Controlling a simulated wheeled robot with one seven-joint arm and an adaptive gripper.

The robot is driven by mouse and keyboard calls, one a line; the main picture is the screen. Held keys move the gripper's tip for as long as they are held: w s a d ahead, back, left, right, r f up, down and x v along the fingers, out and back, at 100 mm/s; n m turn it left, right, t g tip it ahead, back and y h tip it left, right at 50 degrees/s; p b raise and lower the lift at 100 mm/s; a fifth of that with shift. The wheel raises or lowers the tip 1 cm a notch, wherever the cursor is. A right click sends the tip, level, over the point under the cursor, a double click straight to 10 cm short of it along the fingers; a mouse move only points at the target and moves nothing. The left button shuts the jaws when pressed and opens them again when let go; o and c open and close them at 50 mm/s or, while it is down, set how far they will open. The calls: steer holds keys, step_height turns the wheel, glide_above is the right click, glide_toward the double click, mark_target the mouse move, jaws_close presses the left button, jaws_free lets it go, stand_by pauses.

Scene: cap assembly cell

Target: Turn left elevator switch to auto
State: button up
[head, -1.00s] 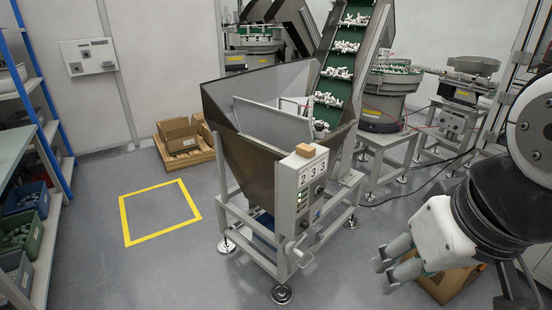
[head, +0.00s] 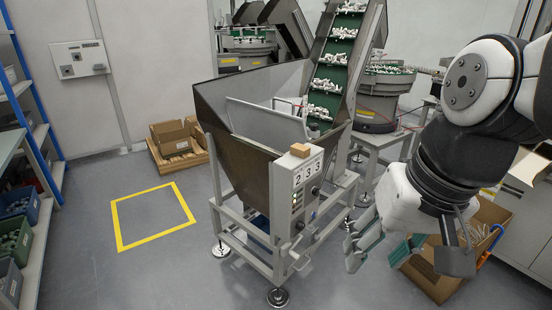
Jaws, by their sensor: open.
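The elevator (head: 335,65) is an inclined green belt carrying white parts, rising from a dark metal hopper (head: 235,110). On the hopper's front frame is a grey control box (head: 305,190) marked 2 3 3, with a column of small lights and dark knobs on its faces. A dark knob (head: 315,191) sits on its right face; the switch labels and position are too small to read. My gripper (head: 362,245) is open and empty, to the right of the control box and apart from it, fingers pointing down and left.
A small brown block (head: 300,150) lies on top of the control box. A cardboard box (head: 470,240) stands on the floor behind my gripper. A wall panel (head: 80,58) hangs at the left. The yellow floor square (head: 150,215) is empty.

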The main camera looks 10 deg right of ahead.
steer(key=w+a+f+m+g+y+b, duration=0.1)
steer(key=w+f+m+y+b, duration=0.2)
steer(key=w, duration=0.4)
steer(key=w+a+f+m+g+y+b, duration=0.1)
steer(key=w+a+f+m+y, duration=0.1)
steer(key=w+f, duration=0.35)
steer(key=m+t+y+b, duration=0.6)
steer(key=m+t+b, duration=0.5)
steer(key=m, duration=0.8)
glide_toward(315, 192)
steer(key=w+a+f+t, duration=0.1)
steer(key=w+a, duration=0.4)
steer(key=w, duration=0.1)
steer(key=shift+f+t+p, duration=0.25)
steer(key=shift+t+p, duration=0.15)
steer(key=shift+p, duration=0.05)
steer(key=shift+a, duration=0.1)
jaws_close()
